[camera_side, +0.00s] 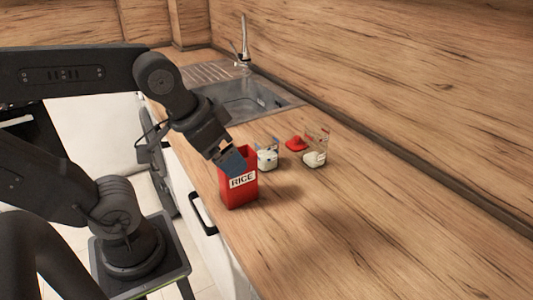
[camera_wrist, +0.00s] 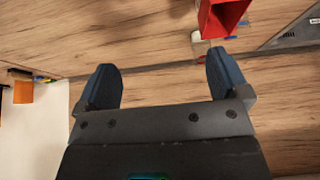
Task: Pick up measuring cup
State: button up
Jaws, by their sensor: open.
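Two clear cups with white contents stand on the wooden counter. The nearer clear cup (camera_side: 267,158) is just behind the red rice box, and the farther clear cup (camera_side: 317,150), with red markings, is to its right. I cannot tell which is the measuring cup. My gripper (camera_side: 235,162) has blue fingers and appears in front of the rice box's upper part in the side view. In the wrist view my gripper (camera_wrist: 164,76) has its fingers spread, with nothing between them but wood surface. A small whitish thing beside the red shape there is only partly visible.
The open-topped red rice box (camera_side: 239,185) stands near the counter's front edge; a red shape (camera_wrist: 220,18) tops the wrist view. A small red object (camera_side: 296,143) lies between the cups. A sink (camera_side: 245,100) with tap is behind. The counter's right side is clear.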

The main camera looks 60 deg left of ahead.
notch_tip(320, 180, up, 4)
jog(key=w+a+m+g+y, duration=0.2)
jog(key=w+m+g+y, duration=0.1)
jog(key=w+m+y, duration=0.55)
jog(key=w+a+m+g+y, duration=0.25)
jog(key=w+m+y, duration=0.25)
jog(key=w+m, duration=0.5)
send_near(272, 159)
jog(key=shift+n, duration=0.25)
jog(key=x, duration=0.6)
jog(key=shift+s+a+r, duration=0.15)
jog(key=shift+a+r, duration=0.15)
jog(key=shift+r, duration=0.05)
jog(key=shift+f+x, duration=0.15)
jog(key=shift+x, duration=1.35)
jog(key=shift+f+x, duration=0.15)
jog(key=shift+x, duration=1.35)
jog(key=shift+d, duration=0.1)
jog(key=c, duration=1.1)
